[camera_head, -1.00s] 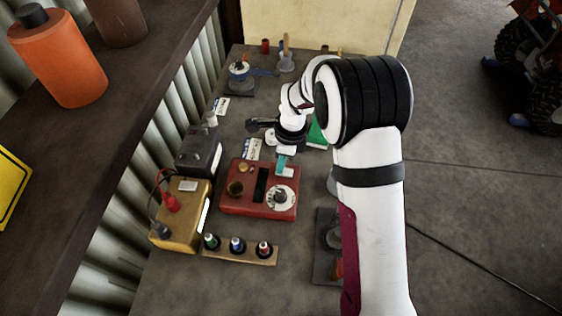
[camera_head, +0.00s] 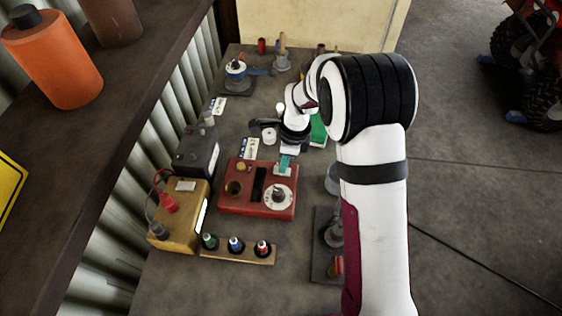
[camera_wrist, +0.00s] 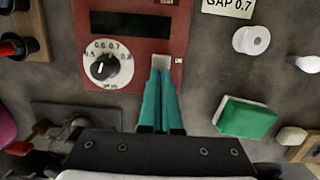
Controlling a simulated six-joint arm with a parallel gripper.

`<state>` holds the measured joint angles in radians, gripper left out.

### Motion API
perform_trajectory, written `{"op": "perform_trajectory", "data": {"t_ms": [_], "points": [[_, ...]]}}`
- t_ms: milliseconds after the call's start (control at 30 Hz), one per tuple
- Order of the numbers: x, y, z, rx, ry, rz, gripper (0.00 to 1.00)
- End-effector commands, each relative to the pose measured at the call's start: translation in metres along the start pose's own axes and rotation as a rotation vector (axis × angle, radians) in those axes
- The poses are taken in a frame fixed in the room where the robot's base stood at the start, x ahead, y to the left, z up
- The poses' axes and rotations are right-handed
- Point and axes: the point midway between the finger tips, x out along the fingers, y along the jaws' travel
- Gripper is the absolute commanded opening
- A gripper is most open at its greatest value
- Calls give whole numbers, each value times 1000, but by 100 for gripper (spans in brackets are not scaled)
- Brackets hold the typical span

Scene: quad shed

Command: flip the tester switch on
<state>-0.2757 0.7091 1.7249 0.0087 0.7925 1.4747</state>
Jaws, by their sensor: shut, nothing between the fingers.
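The red tester box (camera_head: 255,210) sits on the bench in the head view. It carries a dark display strip and a round white dial (camera_head: 278,196); both the box (camera_wrist: 140,55) and the dial (camera_wrist: 103,68) show in the wrist view. My gripper (camera_head: 284,168) has teal fingers, shut and empty, at the tester's far right corner. In the wrist view its fingertips (camera_wrist: 161,72) lie together over a small pale patch on the panel, beside a tiny marked label (camera_wrist: 178,61). The switch is not clearly visible; the fingers may hide it. I cannot tell whether they touch the panel.
A yellow battery-like box (camera_head: 180,222) with red and black leads stands left of the tester. A strip with several coloured posts (camera_head: 238,252) lies in front. A green block (camera_wrist: 246,117) and a white roll (camera_wrist: 251,39) lie beside the tester in the wrist view.

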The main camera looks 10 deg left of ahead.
Motion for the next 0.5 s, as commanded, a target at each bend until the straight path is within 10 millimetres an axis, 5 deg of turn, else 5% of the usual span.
{"op": "perform_trajectory", "data": {"t_ms": [267,500], "points": [[-10,-1,0,-1,-1,-3,0],[-65,-1,1,0,-2,-6,0]]}}
